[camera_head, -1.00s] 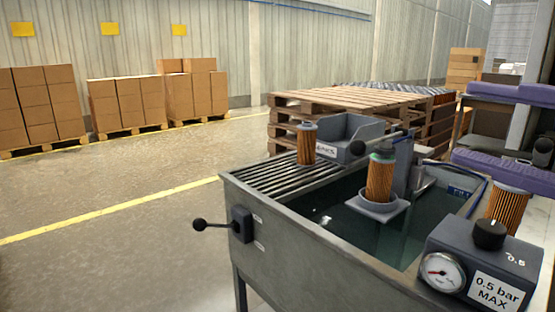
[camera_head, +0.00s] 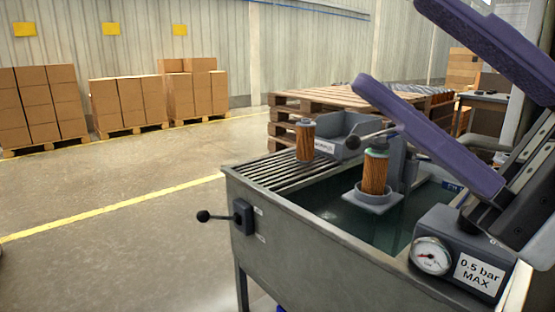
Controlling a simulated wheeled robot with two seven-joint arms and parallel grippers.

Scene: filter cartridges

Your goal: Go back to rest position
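My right gripper (camera_head: 392,45) comes in from the right edge, with two purple fingers spread wide apart and nothing between them. It is in front of the tank's right end, close to the camera. My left gripper is not clearly in view. One orange pleated filter cartridge (camera_head: 305,142) stands upright on the slatted rack. Another cartridge (camera_head: 375,172), with a greenish top, stands upright in the grey round holder (camera_head: 372,197) over the water. My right gripper hides the area right of the gauge box.
The metal tank (camera_head: 300,255) has a side lever (camera_head: 203,216) sticking out left. The gauge box (camera_head: 445,230) is at its right front, marked 0.5 bar MAX. Wooden pallets (camera_head: 285,122) stand behind. Boxes line the wall. The floor at left is clear.

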